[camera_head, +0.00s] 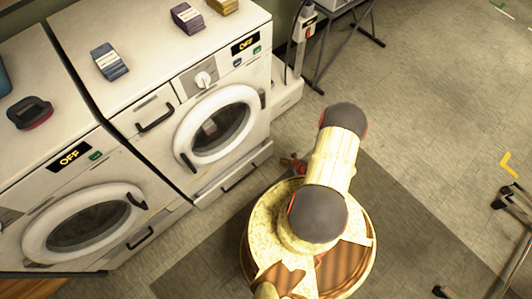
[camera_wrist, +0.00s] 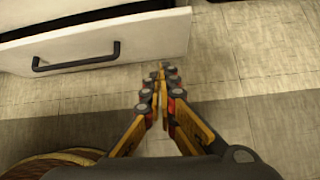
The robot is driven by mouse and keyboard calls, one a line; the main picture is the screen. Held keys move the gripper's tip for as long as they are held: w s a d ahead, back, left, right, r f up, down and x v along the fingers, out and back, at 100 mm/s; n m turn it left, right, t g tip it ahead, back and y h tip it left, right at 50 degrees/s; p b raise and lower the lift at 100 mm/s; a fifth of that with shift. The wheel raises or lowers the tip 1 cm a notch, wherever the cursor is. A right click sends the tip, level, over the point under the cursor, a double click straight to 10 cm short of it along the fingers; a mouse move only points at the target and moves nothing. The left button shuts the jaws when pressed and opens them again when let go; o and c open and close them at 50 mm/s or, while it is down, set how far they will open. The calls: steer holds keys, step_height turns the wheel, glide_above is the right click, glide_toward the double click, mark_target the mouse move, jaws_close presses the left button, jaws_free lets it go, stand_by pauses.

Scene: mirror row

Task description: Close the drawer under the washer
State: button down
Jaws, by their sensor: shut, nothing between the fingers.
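Two white front-loading washers stand side by side in the head view, a right washer (camera_head: 150,97) and a left washer (camera_head: 60,160). Under the right one, a white drawer (camera_head: 208,196) with a dark bar handle sticks out a little. In the wrist view this drawer's front (camera_wrist: 150,40) fills the upper left, with a dark gap along its top edge, so it stands partly open. In the head view my arm hides most of the gripper (camera_head: 293,163).
Another drawer handle (camera_head: 140,238) shows under the left washer. A metal-legged stand (camera_head: 330,45) is behind right, a wheeled frame (camera_head: 510,205) at far right. The floor between is clear.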

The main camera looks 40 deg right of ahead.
steer(key=n+b, duration=0.1)
steer(key=b, duration=0.3)
glide_toward(266, 151)
step_height(266, 151, down, 3)
steer(key=s, duration=0.1)
steer(key=shift+w+a+f+b, duration=0.1)
steer(key=shift+w+a+b, duration=0.1)
steer(key=shift+w, duration=0.8)
steer(key=shift+w+a+f+b, duration=0.1)
steer(key=shift+w+b, duration=0.1)
steer(key=shift+w, duration=0.75)
steer(key=shift+w, duration=0.1)
